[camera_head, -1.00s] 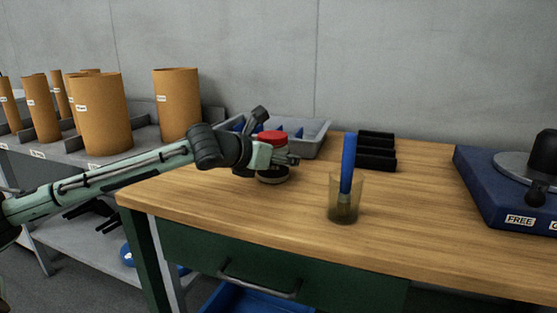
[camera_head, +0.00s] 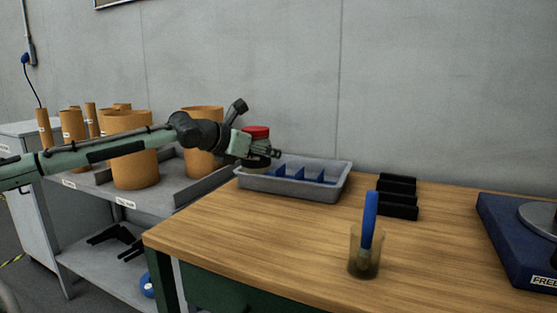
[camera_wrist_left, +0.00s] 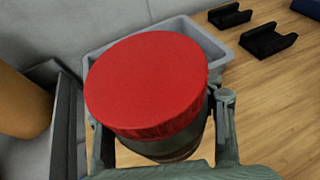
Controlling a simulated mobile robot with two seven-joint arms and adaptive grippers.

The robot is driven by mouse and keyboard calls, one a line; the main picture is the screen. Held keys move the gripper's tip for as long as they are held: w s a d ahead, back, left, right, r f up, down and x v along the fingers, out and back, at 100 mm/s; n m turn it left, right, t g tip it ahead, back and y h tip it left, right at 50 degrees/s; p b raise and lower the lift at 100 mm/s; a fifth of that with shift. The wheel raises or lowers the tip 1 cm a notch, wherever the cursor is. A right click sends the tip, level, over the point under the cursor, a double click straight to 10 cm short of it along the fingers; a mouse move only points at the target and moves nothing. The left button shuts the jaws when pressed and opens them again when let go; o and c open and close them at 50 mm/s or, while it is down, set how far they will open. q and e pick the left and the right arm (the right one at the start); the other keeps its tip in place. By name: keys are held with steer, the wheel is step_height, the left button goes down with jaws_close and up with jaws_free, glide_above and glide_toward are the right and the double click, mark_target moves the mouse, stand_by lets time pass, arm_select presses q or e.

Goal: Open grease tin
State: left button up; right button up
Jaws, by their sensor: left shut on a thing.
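The grease tin is a round dark tin with a red lid (camera_head: 256,132). My left gripper (camera_head: 262,152) is shut on the tin's body and holds it up over the left end of the grey tray. In the left wrist view the red lid (camera_wrist_left: 147,85) fills the middle and sits on the tin. The tin's dark body (camera_wrist_left: 170,147) shows below the lid, between the two fingers. My right gripper is in neither view.
The grey tray (camera_head: 262,186) with blue dividers stands at the table's back left. Black holders (camera_head: 398,200) and a cup (camera_head: 362,262) with a blue-handled tool stand to its right. Brown cylinders (camera_head: 133,172) stand on the left shelf. The wooden tabletop (camera_head: 270,240) is clear in front of the tray.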

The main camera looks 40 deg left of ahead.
arm_select(q)
steer(key=shift+a+r, duration=0.15)
steer(key=shift+r, duration=0.05)
steer(key=o, duration=0.8)
steer(key=shift+c, duration=0.2)
jaws_close()
